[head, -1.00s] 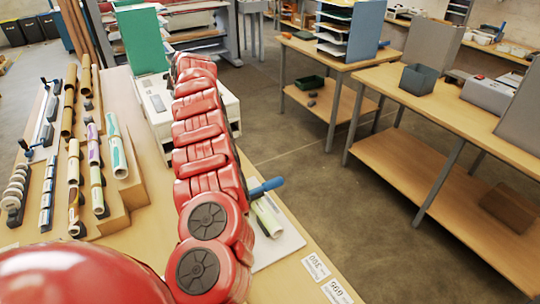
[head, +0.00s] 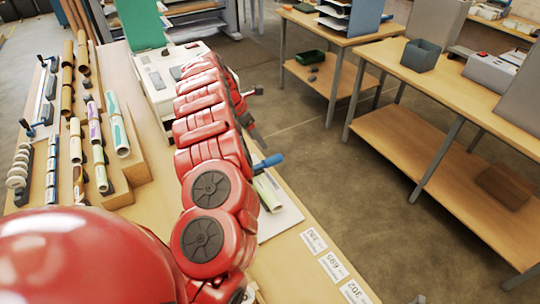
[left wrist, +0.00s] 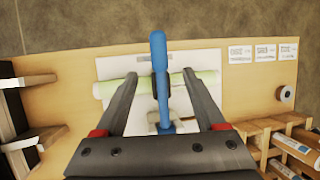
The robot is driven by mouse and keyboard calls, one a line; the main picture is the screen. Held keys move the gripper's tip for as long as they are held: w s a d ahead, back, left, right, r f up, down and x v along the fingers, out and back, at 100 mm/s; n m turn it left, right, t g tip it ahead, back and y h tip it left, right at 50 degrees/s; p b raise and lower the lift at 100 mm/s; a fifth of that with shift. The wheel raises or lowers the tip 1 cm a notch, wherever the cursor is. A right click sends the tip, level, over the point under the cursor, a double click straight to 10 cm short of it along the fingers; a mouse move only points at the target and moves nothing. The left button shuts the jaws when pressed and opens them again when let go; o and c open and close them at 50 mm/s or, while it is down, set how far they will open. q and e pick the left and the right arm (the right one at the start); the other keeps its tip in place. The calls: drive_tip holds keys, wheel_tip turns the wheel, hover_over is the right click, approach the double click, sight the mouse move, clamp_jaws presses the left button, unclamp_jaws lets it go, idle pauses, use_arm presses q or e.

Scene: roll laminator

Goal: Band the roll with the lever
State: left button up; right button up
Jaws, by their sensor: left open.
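The blue lever (head: 268,163) sticks up beside a pale green roll (head: 268,192) on a white base plate (head: 283,222) on the table. In the left wrist view the lever (left wrist: 160,60) crosses over the roll (left wrist: 207,79), and the base plate (left wrist: 112,67) lies beneath. My left gripper (left wrist: 160,76) is open, its two fingers apart on either side of the lever in that picture; whether they touch it I cannot tell. In the head view the dark left gripper (head: 250,112) is partly hidden behind my red arm. My right gripper is not in view.
Racks of rolls (head: 97,145) fill the left of the table, with a white machine (head: 150,72) behind. White number labels (head: 335,266) lie along the front edge. A small tape roll (left wrist: 287,94) lies near the labels in the wrist view. Another table (head: 400,75) stands across the aisle.

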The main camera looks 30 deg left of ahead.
sight(270, 158)
use_arm(q)
drive_tip(key=b+x, duration=0.1)
drive_tip(key=x, duration=0.5)
drive_tip(key=shift+s+a+b, duration=0.1)
drive_tip(key=shift+a+b, duration=0.1)
drive_tip(key=shift+b, duration=0.2)
drive_tip(key=p+x, duration=0.1)
drive_tip(key=x, duration=0.2)
drive_tip(key=shift+d+r+p, duration=0.1)
drive_tip(key=shift+p, duration=0.2)
drive_tip(key=shift+w+f, duration=0.2)
drive_tip(key=shift+f, duration=0.1)
drive_tip(key=shift+p+x, duration=0.35)
drive_tip(key=shift+x, duration=0.45)
drive_tip(key=shift+d, duration=0.1)
clamp_jaws()
